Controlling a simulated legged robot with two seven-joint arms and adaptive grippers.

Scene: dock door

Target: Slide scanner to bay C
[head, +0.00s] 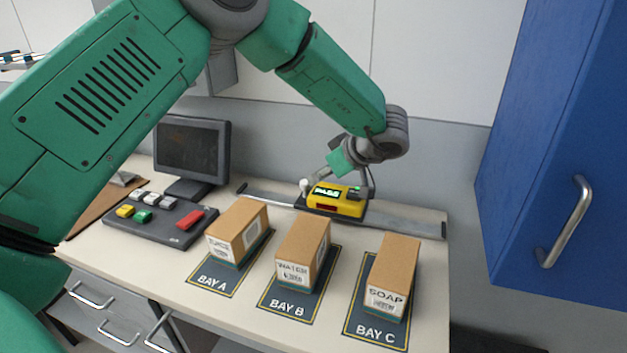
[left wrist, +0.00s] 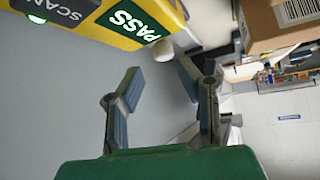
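The yellow scanner (head: 351,208) sits on a grey rail (head: 410,222) along the back of the table, behind bay B. Its display reads PASS in green; it also shows at the top left of the left wrist view (left wrist: 92,32). A white round knob (head: 303,186) is at its left side. My left gripper (left wrist: 160,67) is open, with the knob just beyond and between its fingertips in the left wrist view; contact cannot be told. Bay C (head: 376,332) is the rightmost dark mat and holds the SOAP box (head: 394,270). My right gripper is out of view.
The WATER box (head: 303,248) stands on bay B and the JUICE box (head: 238,228) on bay A. A monitor (head: 190,150) and a button panel (head: 150,215) are at the left. A blue cabinet (head: 565,130) is at the right. The rail right of the scanner is clear.

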